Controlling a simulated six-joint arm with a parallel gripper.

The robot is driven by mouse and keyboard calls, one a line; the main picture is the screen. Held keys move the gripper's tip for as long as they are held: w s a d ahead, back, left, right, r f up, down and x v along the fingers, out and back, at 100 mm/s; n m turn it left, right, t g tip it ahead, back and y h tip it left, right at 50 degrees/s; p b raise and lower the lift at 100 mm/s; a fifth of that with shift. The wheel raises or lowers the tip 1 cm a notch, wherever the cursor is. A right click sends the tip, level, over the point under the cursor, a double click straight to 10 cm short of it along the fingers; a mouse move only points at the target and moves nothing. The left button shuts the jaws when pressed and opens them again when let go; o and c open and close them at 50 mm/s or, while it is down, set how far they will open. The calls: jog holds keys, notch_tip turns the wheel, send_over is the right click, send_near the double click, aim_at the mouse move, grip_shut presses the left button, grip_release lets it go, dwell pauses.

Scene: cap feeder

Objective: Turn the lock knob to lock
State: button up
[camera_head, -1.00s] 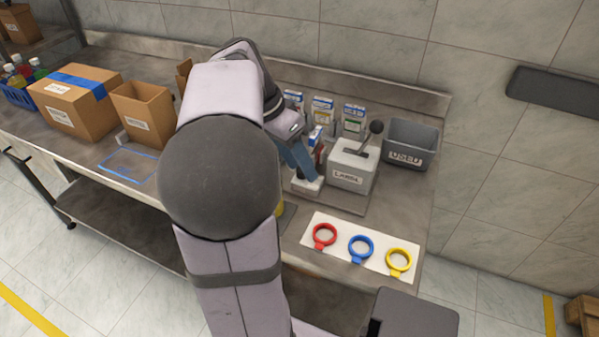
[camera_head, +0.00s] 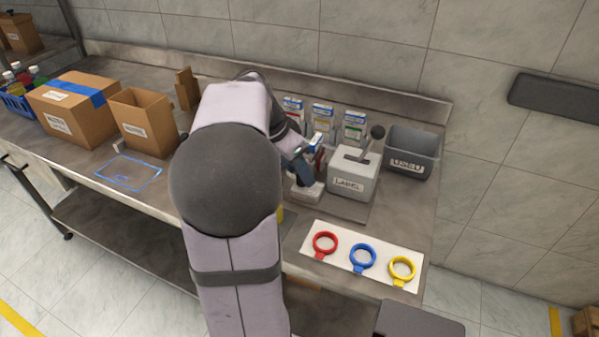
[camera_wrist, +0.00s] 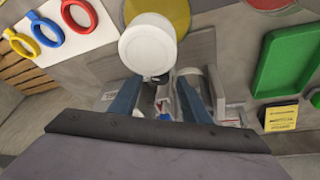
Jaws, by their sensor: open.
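I cannot single out the lock knob for certain. My gripper is open; in the wrist view its two blue-grey fingers (camera_wrist: 158,84) stand apart, with small red, white and blue parts between and behind them. A white round-topped piece (camera_wrist: 147,46) stands just beyond the fingertips, overlapping the left one in the picture; I cannot tell whether they touch. In the head view, my gripper reaches down at a small fixture with a pale base (camera_head: 306,190), left of the grey label box (camera_head: 352,174). My arm hides part of this fixture.
The label box has a black-knobbed lever (camera_head: 376,133). Behind are several small cartons (camera_head: 322,118) and a grey bin (camera_head: 412,150). Red, blue and yellow rings lie on a white board (camera_head: 340,256) in front. A green tray (camera_wrist: 288,62) shows in the wrist view.

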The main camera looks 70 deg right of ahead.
jog(key=shift+x, duration=0.75)
jog(key=shift+c, duration=0.6)
jog(key=c, duration=0.9)
jog(key=shift+n, duration=0.4)
jog(key=n, duration=0.1)
jog(key=n+t, duration=0.1)
jog(key=n, duration=0.1)
jog(key=shift+s+r+t+h, duration=0.1)
jog(key=shift+s+t+h, duration=0.1)
jog(key=shift+t+h, duration=0.1)
jog(key=shift+n+t+p, duration=0.6)
jog(key=shift+n+p, duration=0.5)
jog(key=shift+n, duration=0.7)
